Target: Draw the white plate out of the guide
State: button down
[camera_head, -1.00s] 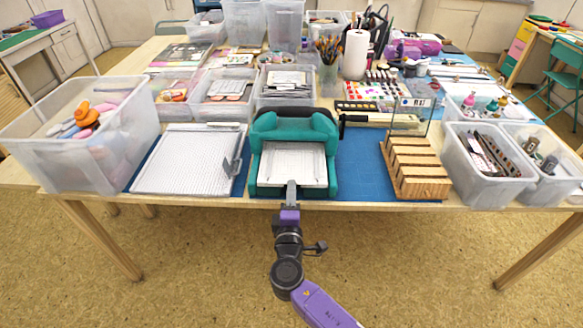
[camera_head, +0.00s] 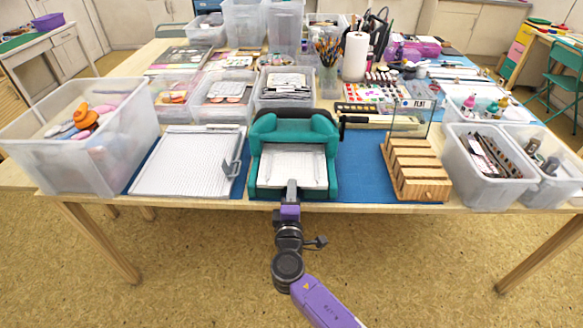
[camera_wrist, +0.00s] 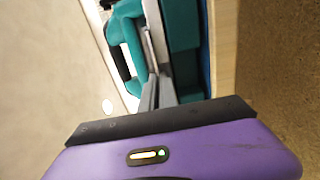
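The white plate (camera_head: 291,163) lies flat in the teal guide (camera_head: 329,170), between its side walls and in front of its raised back part. My gripper (camera_head: 292,185) is at the middle of the plate's front edge, at the table's front side. In the wrist view, my grey fingers (camera_wrist: 157,92) are close together at the plate's thin edge (camera_wrist: 150,45) and look closed on it. The teal guide fills the upper middle of the wrist view (camera_wrist: 184,45). The fingers partly hide where they meet the plate.
A gridded white board (camera_head: 188,165) lies left of the guide on a blue mat (camera_head: 362,165). A slotted wooden rack (camera_head: 415,165) stands to the right. Clear bins (camera_head: 100,165) flank both ends of the table (camera_head: 220,203). The floor in front is free.

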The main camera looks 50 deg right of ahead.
jog(key=v, duration=0.8)
dwell(0.8)
jog(key=shift+a, duration=0.1)
jog(key=v, duration=0.7)
dwell(0.8)
jog(key=shift+s, duration=0.1)
jog(key=shift+r+p, duration=1.55)
jog(key=shift+r, duration=0.5)
jog(key=shift+r, duration=0.1)
